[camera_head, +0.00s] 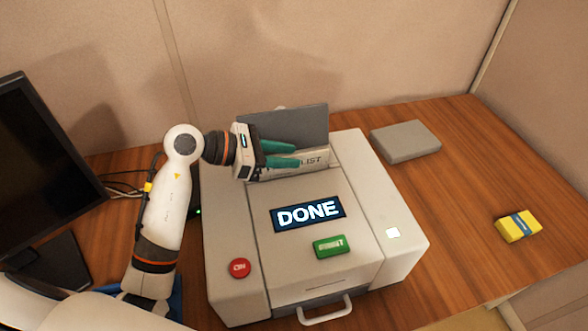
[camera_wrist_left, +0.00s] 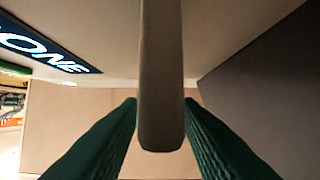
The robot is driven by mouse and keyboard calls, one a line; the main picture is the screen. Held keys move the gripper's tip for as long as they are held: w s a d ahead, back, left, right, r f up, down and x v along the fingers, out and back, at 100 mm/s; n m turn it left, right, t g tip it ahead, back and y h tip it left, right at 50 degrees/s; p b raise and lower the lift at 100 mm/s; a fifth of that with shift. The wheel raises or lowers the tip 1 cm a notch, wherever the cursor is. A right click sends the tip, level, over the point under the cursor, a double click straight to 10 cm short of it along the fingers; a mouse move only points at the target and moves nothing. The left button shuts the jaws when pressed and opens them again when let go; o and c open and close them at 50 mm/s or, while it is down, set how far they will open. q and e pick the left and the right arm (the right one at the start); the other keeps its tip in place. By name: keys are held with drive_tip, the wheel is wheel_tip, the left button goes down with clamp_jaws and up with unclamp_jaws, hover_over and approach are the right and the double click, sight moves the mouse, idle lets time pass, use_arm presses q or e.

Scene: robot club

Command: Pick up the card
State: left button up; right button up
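A pale slab with lettering ending in "LIST" (camera_head: 315,158) stands upright in the back of a white machine (camera_head: 225,225); it looks like the card, partly hidden by my fingers. My left gripper (camera_head: 298,155) reaches in from the left, its green fingers on either side of the slab. In the left wrist view the slab (camera_wrist_left: 161,80) shows edge-on between the two fingers (camera_wrist_left: 161,105). Narrow gaps show beside it, so the gripper looks open around it; contact at the tips is hard to tell. My right gripper is not in view.
A dark grey panel (camera_head: 295,124) rises just behind the slab. The machine's display (camera_head: 308,212) reads "DONE", with a red button (camera_head: 239,268) and a green button (camera_head: 329,247). A grey block (camera_head: 405,142) and a yellow block (camera_head: 518,226) lie right. A monitor (camera_head: 40,170) stands left.

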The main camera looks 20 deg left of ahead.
use_arm(q)
clamp_jaws()
